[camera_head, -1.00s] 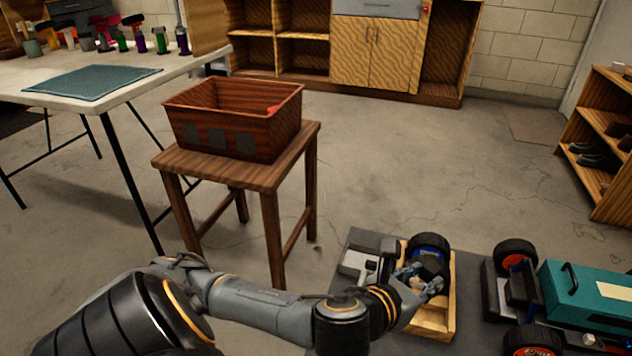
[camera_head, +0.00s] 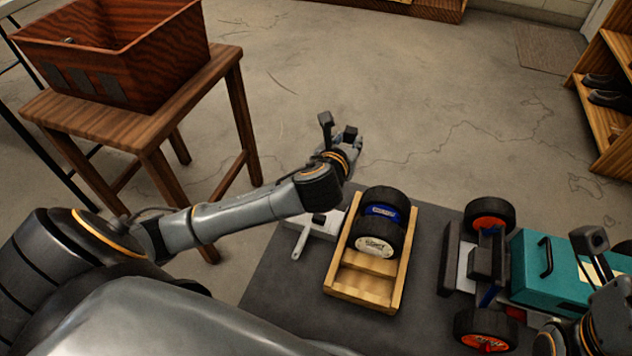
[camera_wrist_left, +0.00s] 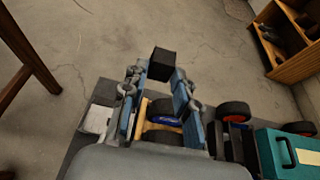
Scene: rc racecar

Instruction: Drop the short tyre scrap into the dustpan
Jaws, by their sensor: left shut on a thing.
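The short tyre scrap (camera_head: 350,132), a small black block, is held in my left gripper (camera_head: 352,141). In the left wrist view the scrap (camera_wrist_left: 162,63) sits between the tips of the two blue-grey fingers. The gripper is raised beyond the far edge of the grey mat. A pale grey item that looks like the dustpan (camera_head: 300,240) lies on the mat left of the wooden tray, with a dark piece on it. My left forearm hides part of it. My right wrist (camera_head: 610,315) is at the lower right; its fingers are unclear.
The wooden tray (camera_head: 340,283) holds black wheels (camera_head: 386,203). The racecar, with a teal box (camera_head: 548,268), stands to its right. A stool (camera_head: 110,125) with a red-brown bin (camera_head: 130,62) is at the upper left. The floor beyond the mat is open.

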